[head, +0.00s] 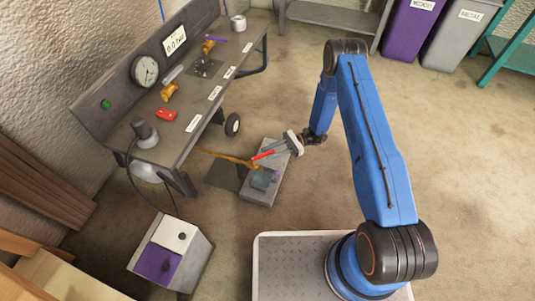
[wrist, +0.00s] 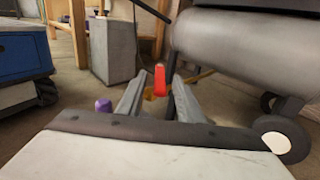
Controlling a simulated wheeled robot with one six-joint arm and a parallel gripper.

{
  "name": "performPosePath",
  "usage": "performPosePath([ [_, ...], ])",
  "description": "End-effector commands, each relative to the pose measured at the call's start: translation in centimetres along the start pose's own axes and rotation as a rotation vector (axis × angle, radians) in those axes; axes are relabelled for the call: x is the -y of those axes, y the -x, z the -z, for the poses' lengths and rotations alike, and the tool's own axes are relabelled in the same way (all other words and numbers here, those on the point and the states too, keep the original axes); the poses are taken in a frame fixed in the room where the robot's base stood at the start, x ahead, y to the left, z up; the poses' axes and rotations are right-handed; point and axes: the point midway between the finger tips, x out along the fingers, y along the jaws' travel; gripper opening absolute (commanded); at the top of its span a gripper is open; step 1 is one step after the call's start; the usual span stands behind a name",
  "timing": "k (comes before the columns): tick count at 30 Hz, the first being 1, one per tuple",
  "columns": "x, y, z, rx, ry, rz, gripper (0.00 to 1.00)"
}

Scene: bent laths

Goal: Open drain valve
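The drain valve's red handle (head: 263,155) shows just past my gripper's fingertips in the head view. In the wrist view the red handle (wrist: 160,80) stands between the two fingers, with a visible gap on its left. A brass-yellow pipe (head: 225,156) runs from under the bench to the handle; some yellow also shows below the handle in the wrist view. My gripper (head: 273,149) is open, its fingers pointing left toward the handle. It also shows in the wrist view (wrist: 157,88). I cannot tell whether a finger touches the handle.
A low grey block (head: 262,194) with a small teal tray and a purple knob (wrist: 103,105) lies below the handle. The workbench (head: 180,100) with a gauge and wheels stands left. A grey box (head: 193,265) stands front left.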

Motion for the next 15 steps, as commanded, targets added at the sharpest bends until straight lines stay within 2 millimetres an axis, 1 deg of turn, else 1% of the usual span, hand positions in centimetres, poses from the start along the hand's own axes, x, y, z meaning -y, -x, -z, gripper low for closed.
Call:
performPosePath([
  [1,-0.01,-0.56,-0.01,0.000,0.000,-0.002,0.33],
  [6,-0.03,-1.38,-0.01,0.000,-0.001,-0.001,0.33],
  [14,-0.02,-1.50,0.00,0.000,-0.001,0.000,0.33],
  [15,-0.02,-1.50,0.00,0.000,-0.001,0.000,0.31],
])
